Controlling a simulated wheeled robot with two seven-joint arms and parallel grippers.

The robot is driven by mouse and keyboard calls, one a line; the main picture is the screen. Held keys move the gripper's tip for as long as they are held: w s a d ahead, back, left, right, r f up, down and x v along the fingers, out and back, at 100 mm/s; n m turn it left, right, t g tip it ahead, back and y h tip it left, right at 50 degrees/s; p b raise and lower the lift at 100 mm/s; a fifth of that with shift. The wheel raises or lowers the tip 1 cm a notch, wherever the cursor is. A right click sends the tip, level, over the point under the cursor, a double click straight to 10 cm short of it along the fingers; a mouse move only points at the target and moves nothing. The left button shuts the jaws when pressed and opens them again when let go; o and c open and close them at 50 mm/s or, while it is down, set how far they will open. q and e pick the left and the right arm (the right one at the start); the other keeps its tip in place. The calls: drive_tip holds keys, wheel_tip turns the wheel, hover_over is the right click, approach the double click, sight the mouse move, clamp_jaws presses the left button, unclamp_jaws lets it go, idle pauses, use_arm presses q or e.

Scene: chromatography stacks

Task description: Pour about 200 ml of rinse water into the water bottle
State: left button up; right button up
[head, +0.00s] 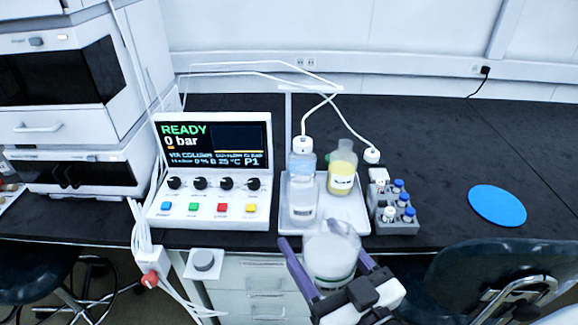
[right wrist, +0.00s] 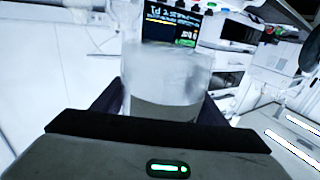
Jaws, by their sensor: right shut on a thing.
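My right gripper (head: 328,283) is shut on a clear beaker (head: 331,250), held in front of the bench edge, below the white tray (head: 350,222). The beaker looks roughly upright; in the right wrist view the beaker (right wrist: 168,80) holds clear liquid in its lower part. On the tray stand a bottle with bluish liquid (head: 301,167) under a white tubed cap, a clear labelled vessel (head: 303,203) in front of it, and an uncapped bottle with yellow liquid (head: 342,172). I cannot read which is the water bottle. My left gripper is not in view.
A white tubed cap (head: 372,155) lies right of the tray. A grey vial rack (head: 395,215) and a blue disc (head: 497,205) are on the right. A control console (head: 210,205) stands left of the tray. The bench behind the disc is clear.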

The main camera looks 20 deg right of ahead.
drive_tip(key=w+a+f+n+g+y, duration=0.1)
drive_tip(key=w+a+f+n+y, duration=0.1)
drive_tip(key=w+a+n+y, duration=0.3)
drive_tip(key=w+a+f+g+y, duration=0.1)
drive_tip(key=w+a+f+y, duration=0.15)
drive_tip(key=w, duration=0.45)
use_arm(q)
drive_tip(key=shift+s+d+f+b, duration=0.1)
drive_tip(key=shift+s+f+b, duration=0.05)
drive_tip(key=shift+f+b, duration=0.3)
use_arm(e)
drive_tip(key=w+d+m, duration=0.2)
drive_tip(key=w+d, duration=0.1)
drive_tip(key=w, duration=0.3)
drive_tip(key=w+d+m+y, duration=0.1)
drive_tip(key=w+d, duration=0.3)
drive_tip(key=w, duration=0.2)
drive_tip(key=shift+r+m, duration=0.4)
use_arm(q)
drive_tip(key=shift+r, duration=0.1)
use_arm(e)
drive_tip(key=shift+s+d, duration=0.1)
drive_tip(key=shift+t, duration=0.3)
